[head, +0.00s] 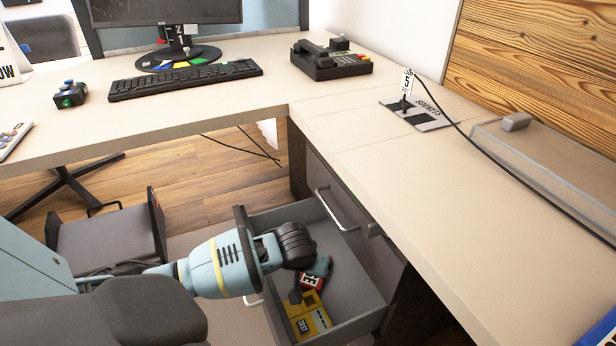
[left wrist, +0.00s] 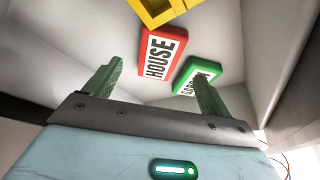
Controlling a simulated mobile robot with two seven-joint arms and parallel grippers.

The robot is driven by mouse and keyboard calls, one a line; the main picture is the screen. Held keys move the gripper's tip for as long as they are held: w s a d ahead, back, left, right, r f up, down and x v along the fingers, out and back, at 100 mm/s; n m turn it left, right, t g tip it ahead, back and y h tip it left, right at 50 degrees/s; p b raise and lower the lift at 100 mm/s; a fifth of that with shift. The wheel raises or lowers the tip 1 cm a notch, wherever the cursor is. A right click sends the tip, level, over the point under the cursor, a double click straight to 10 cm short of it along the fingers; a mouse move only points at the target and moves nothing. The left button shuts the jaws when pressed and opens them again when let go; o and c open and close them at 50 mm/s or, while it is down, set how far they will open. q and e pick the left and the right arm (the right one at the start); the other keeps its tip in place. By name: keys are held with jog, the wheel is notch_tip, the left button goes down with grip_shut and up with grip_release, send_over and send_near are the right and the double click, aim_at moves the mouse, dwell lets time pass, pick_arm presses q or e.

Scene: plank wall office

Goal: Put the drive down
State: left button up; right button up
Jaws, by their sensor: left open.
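My left gripper (head: 309,277) reaches down into the open drawer (head: 352,268). In the left wrist view its green fingers (left wrist: 158,72) are spread apart, with nothing held between them. A red drive with a white HOUSE label (left wrist: 160,55) lies in the drawer beyond the gap between the fingertips; it also shows in the head view (head: 311,284). A green drive with a white label (left wrist: 195,76) lies to its right, partly hidden by the right-hand finger; its word is hard to read. Whether a finger touches it I cannot tell. My right gripper is out of view.
A yellow tester (head: 308,316) lies in the drawer near the red drive. The desk above holds a keyboard (head: 185,80), a phone (head: 332,60) and a sockets plate (head: 416,115). The desktop on the right is mostly clear. The drawer walls stand close around my gripper.

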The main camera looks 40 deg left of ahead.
pick_arm(q)
jog(key=p+v, duration=0.2)
jog(key=v, duration=0.3)
jog(key=shift+r, duration=0.15)
jog(key=shift+s, duration=0.1)
